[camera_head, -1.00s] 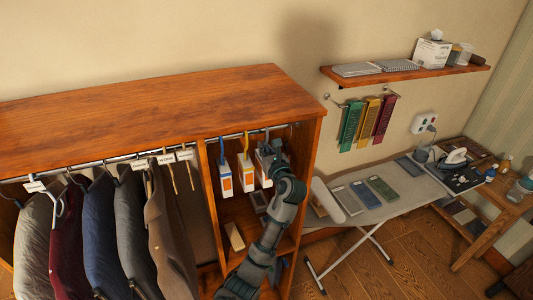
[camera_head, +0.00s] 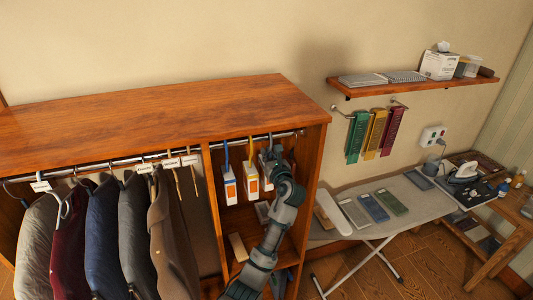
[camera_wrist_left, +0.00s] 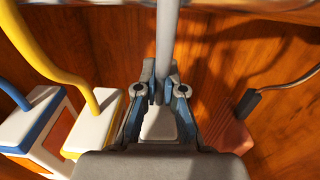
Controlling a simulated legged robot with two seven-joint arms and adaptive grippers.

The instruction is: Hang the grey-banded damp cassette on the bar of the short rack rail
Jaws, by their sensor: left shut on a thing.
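My left gripper (camera_head: 270,164) is shut on the grey hook stem (camera_wrist_left: 166,50) of the grey-banded cassette, whose white top (camera_wrist_left: 160,124) shows between the fingers in the left wrist view. Its band is hidden by my gripper. The stem rises to the short rack rail's bar (camera_head: 285,134) in the right bay. Whether the hook sits over the bar or just beside it, I cannot tell. My right gripper is not in view.
A reddish-brown block (camera_wrist_left: 230,132) on a dark hook hangs close right of my gripper. The wardrobe's side panel (camera_head: 312,180) stands farther right. Several jackets (camera_head: 102,235) fill the left bay. An ironing board (camera_head: 420,200) stands to the right.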

